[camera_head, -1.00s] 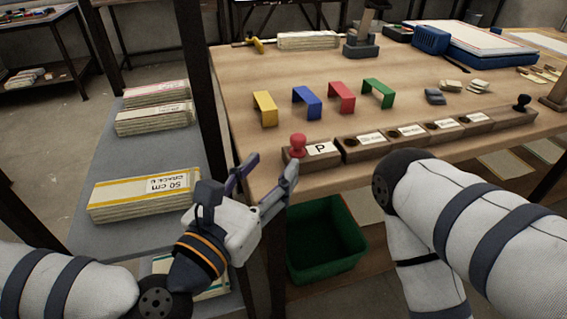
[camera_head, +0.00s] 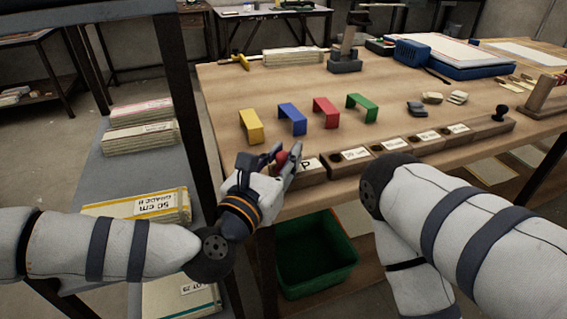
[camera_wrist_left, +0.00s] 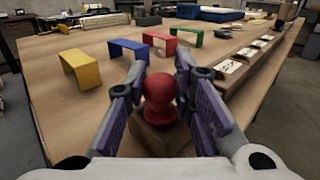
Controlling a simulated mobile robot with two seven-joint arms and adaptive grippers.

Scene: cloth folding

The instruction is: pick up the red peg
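The red peg (camera_wrist_left: 160,97) has a round knob on top and stands upright in the leftmost wooden block of a row on the table. In the head view its knob (camera_head: 282,158) shows between the fingers of my left gripper (camera_head: 282,155). In the left wrist view the open fingers of the left gripper (camera_wrist_left: 160,88) stand on both sides of the peg, with a gap visible on each side. The block (camera_wrist_left: 155,135) under it is partly hidden by the fingers. My right arm is at the right of the head view; its gripper is out of frame.
Yellow (camera_head: 251,126), blue (camera_head: 293,118), red (camera_head: 326,112) and green (camera_head: 361,106) bridge-shaped pieces stand behind the peg on the table (camera_head: 225,85). Labelled wooden blocks (camera_head: 390,146) run rightward from the peg. A green bin (camera_head: 315,262) sits below the table edge.

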